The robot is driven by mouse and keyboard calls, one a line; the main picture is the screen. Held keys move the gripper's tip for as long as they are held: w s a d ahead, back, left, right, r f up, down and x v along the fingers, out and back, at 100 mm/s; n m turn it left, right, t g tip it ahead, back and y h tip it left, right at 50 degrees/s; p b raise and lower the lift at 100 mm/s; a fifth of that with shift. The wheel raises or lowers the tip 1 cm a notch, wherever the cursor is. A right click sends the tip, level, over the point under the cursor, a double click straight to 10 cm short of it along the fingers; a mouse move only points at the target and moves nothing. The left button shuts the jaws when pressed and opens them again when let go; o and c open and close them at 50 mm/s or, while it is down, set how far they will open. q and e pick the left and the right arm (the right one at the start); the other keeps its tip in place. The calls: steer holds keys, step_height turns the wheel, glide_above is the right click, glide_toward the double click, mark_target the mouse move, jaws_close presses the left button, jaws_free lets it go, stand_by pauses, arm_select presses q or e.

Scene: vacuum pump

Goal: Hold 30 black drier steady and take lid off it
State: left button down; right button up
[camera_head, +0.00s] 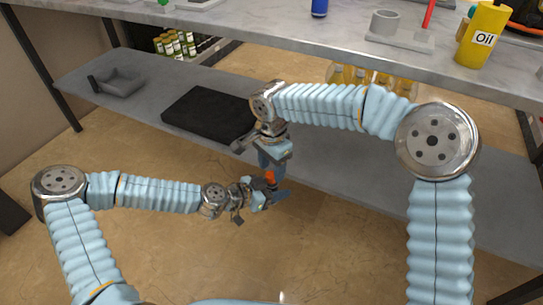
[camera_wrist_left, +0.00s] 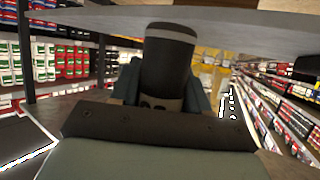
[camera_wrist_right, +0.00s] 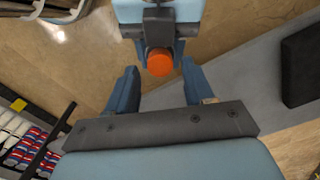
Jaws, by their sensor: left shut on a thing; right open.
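My left gripper (camera_head: 272,190) is shut on the 30 black drier. In the left wrist view the drier (camera_wrist_left: 168,65) is a dark cylinder with a grey band near its top, and partly hidden markings show low down between the fingers. An orange round lid (camera_wrist_right: 159,63) sits at the drier's end, facing the right wrist camera; it also shows as a small orange patch in the head view (camera_head: 270,177). My right gripper (camera_wrist_right: 158,88) is open, its fingers on either side of and apart from the lid. Most of the drier is hidden by the grippers in the head view.
A grey upper table (camera_head: 270,45) holds a yellow oil can (camera_head: 483,35), a blue can (camera_head: 319,8) and a grey fixture (camera_head: 400,35). The lower shelf (camera_head: 345,165) carries a black slab (camera_head: 210,115) and a grey tray (camera_head: 118,83). Open floor lies below the grippers.

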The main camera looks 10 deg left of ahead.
steer(key=shift+f, duration=1.2)
jaws_close()
steer(key=shift+o, duration=0.4)
jaws_free()
steer(key=shift+r, duration=0.1)
steer(key=shift+r, duration=2.2)
